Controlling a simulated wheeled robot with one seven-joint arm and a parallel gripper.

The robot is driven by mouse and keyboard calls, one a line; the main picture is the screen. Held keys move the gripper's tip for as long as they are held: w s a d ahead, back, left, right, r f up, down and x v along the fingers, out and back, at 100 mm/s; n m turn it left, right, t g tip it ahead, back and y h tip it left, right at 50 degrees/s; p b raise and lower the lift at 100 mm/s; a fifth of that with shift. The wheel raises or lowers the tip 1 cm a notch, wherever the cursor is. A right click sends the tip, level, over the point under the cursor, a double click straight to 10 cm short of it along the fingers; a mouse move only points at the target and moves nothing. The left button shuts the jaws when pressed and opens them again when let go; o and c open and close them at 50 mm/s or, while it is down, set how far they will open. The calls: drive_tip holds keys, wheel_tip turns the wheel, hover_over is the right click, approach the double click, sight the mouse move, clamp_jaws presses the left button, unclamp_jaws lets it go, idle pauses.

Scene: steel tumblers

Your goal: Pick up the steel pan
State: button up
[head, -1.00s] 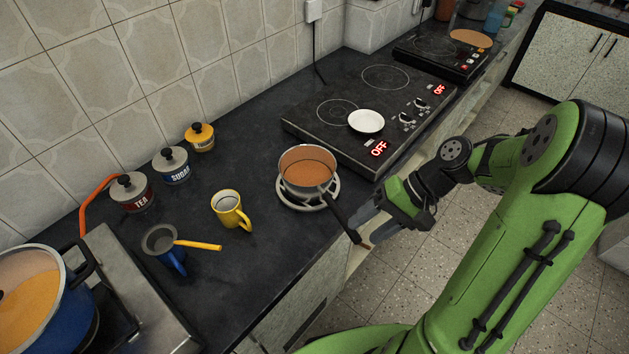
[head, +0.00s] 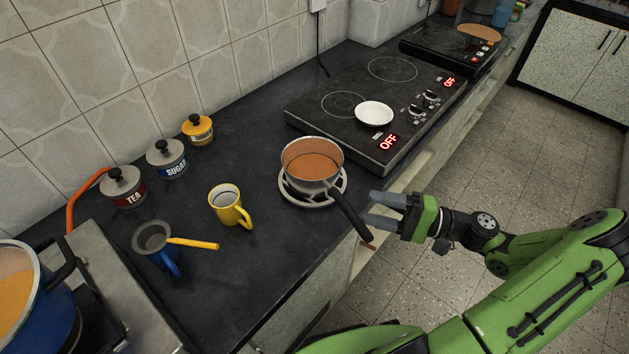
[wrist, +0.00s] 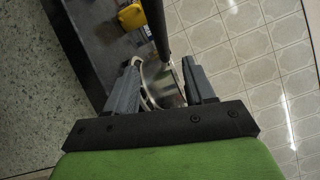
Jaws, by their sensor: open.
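The steel pan (head: 312,168) holds brown liquid and sits on a light round trivet (head: 290,193) on the dark counter. Its dark handle (head: 351,217) points down-right past the counter's front edge. My gripper (head: 370,209) is open and empty, just right of the handle, with its fingers pointing left toward it. In the wrist view the pan (wrist: 163,84) shows between my two open fingers (wrist: 161,78), farther off. The dark handle (wrist: 155,25) runs to the top of that view. I cannot tell whether a finger touches the handle.
A yellow mug (head: 229,206) and a blue mug with a strainer (head: 157,243) stand left of the pan. Canisters (head: 123,187) line the wall side. A cooktop (head: 375,88) with a white plate (head: 374,113) is behind. The floor right of the counter is open.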

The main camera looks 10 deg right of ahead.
sight(340, 199)
drive_tip(key=b+x, duration=0.1)
drive_tip(key=x, duration=0.3)
drive_tip(key=b+x, duration=0.1)
drive_tip(key=x, duration=0.3)
drive_tip(key=shift+w+a+r, duration=0.1)
drive_tip(key=shift+a+r, duration=0.15)
clamp_jaws()
drive_tip(key=shift+r, duration=0.1)
